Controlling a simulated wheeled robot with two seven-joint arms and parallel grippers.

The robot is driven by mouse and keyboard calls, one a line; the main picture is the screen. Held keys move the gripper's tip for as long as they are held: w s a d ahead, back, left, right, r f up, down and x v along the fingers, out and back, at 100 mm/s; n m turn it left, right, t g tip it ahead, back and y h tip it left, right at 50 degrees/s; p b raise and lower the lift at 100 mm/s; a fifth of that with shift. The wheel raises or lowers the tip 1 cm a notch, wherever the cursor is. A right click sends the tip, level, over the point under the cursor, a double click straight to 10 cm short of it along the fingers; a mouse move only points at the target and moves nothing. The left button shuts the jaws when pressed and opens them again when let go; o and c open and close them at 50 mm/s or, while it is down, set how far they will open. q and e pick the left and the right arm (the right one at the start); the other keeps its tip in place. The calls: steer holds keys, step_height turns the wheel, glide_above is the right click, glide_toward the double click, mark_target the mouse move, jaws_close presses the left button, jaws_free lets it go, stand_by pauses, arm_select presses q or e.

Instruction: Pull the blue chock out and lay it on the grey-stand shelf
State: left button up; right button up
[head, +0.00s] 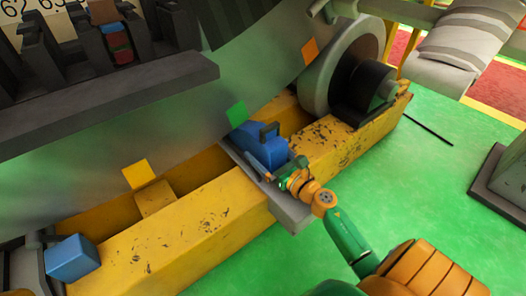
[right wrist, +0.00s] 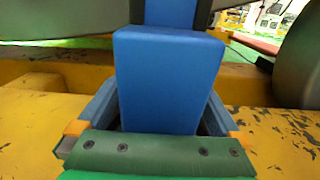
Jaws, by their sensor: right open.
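The blue chock (head: 258,146) sits in a gap in the yellow beam, against the underside of the big grey drum. It has a dark upright handle on top. My right gripper (head: 276,164) is at its near end. In the right wrist view the chock (right wrist: 168,75) fills the middle, and the open fingers of my right gripper (right wrist: 166,105) lie on either side of it. Whether they touch it I cannot tell. My left gripper is not in view. A grey stand (head: 505,175) shows partly at the right edge; its shelf is not clearly visible.
The yellow beam (head: 180,235) runs under the drum (head: 180,110), which bears orange, green and yellow square markers. A second blue block (head: 72,258) is at the lower left. A grey roller (head: 340,65) stands at the beam's far end. Green floor (head: 430,190) is open on the right.

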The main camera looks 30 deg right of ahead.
steer(key=shift+w, duration=0.5)
